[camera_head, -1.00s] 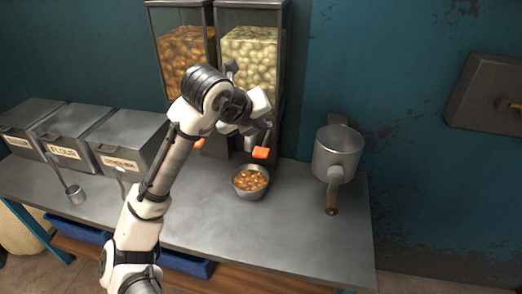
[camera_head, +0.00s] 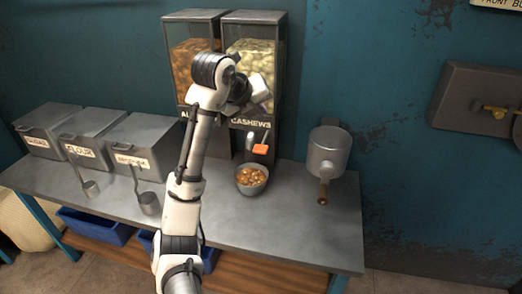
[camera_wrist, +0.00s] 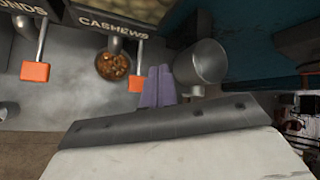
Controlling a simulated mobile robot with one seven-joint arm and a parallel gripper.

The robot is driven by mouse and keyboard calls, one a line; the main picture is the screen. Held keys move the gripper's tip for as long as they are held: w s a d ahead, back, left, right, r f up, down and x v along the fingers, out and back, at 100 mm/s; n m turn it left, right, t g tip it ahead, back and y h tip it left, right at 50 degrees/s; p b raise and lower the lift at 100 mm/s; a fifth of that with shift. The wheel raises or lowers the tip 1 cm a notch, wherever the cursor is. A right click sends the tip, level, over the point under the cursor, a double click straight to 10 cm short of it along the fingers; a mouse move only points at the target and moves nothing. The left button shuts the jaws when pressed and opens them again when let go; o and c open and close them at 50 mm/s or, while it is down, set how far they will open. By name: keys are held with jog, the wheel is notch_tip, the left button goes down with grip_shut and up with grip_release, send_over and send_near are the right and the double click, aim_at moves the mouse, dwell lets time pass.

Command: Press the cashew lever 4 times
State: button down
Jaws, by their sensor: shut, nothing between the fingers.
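The cashew lever (camera_head: 260,149) has an orange tab and hangs below the CASHEWS label of the pale-nut dispenser (camera_head: 254,60). In the wrist view its orange tab (camera_wrist: 135,84) sits just left of my gripper (camera_wrist: 158,72). The purple fingers are together, with nothing between them, and appear apart from the tab, though depth is hard to judge. In the head view the fingers are not clearly visible behind my wrist. A metal bowl (camera_head: 252,181) holding brown and pale nuts stands below the dispenser; it also shows in the wrist view (camera_wrist: 113,65).
A second orange lever (camera_wrist: 35,72) hangs under the brown-nut dispenser (camera_head: 190,50). A metal pot (camera_head: 328,150) with a handle is right of the bowl. Several labelled metal bins (camera_head: 144,136) and scoops (camera_head: 149,203) are on the left. The front of the counter (camera_head: 270,232) is clear.

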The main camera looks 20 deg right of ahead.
aim_at(260, 148)
jog(key=shift+w, duration=0.1)
jog(key=shift+f, duration=0.2)
notch_tip(260, 148, down, 8)
jog(key=b, duration=0.6)
jog(key=shift+f+b, duration=0.25)
jog(key=shift+b, duration=0.05)
dwell(1.7)
jog(key=shift+f, duration=0.4)
jog(key=shift+f+b, duration=1.1)
jog(key=shift+f, duration=0.2)
dwell(1.0)
jog(key=shift+r, duration=0.1)
jog(key=shift+r+p, duration=1.3)
jog(key=shift+r, duration=0.3)
